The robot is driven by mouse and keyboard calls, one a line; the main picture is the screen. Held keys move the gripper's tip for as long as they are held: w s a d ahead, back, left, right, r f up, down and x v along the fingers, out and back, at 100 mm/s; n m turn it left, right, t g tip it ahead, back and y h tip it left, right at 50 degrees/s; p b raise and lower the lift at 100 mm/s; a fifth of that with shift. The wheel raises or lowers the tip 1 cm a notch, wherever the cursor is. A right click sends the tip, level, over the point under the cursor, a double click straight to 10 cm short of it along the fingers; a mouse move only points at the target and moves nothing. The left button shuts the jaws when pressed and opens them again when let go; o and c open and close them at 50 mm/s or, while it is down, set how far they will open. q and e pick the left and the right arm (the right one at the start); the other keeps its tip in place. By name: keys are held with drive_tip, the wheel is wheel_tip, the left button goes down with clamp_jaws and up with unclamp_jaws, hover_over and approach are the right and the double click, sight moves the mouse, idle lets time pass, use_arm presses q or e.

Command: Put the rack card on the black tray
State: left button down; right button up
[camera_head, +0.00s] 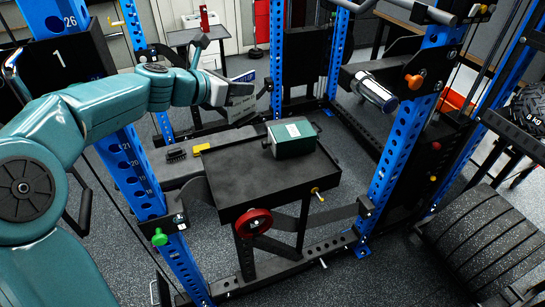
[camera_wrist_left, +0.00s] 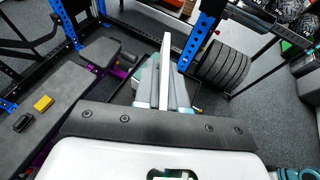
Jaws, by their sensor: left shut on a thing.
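The rack card (camera_head: 240,106) is a thin pale sheet with print on it, held upright in my left gripper (camera_head: 226,93). In the left wrist view the card (camera_wrist_left: 165,70) shows nearly edge-on between the grey fingers of my left gripper (camera_wrist_left: 165,95). The black tray (camera_head: 225,183) is a wide, flat dark surface at the rack in the middle of the head view. The card is above and behind the tray's far left part in the picture, apart from it. My right gripper is not in view.
A dark green box (camera_head: 291,138) stands at the tray's far right part. A yellow block (camera_head: 201,148) and a small black object (camera_head: 176,155) lie left of the tray. Blue rack posts (camera_head: 400,140) flank it. The tray's front and left surface is clear.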

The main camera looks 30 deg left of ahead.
use_arm(q)
drive_tip(key=shift+w+d+f+b, duration=0.15)
drive_tip(key=shift+f+b, duration=0.1)
drive_tip(key=shift+f, duration=0.2)
drive_tip(key=shift+w+d+f+b, duration=0.15)
drive_tip(key=shift+f+b, duration=0.1)
drive_tip(key=shift+f, duration=0.15)
drive_tip(key=f+b, duration=0.2)
drive_tip(key=f, duration=0.3)
drive_tip(key=f+b, duration=0.3)
drive_tip(key=f, duration=0.3)
drive_tip(key=f+b, duration=0.3)
drive_tip(key=f, duration=0.3)
drive_tip(key=shift+s+a+f, duration=0.2)
drive_tip(key=shift+s+f, duration=0.05)
drive_tip(key=shift+s, duration=0.05)
drive_tip(key=shift+a+f, duration=0.1)
drive_tip(key=shift+f, duration=0.25)
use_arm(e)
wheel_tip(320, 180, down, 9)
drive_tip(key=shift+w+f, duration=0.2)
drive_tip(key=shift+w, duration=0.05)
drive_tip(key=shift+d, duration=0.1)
use_arm(q)
drive_tip(key=shift+b, duration=0.3)
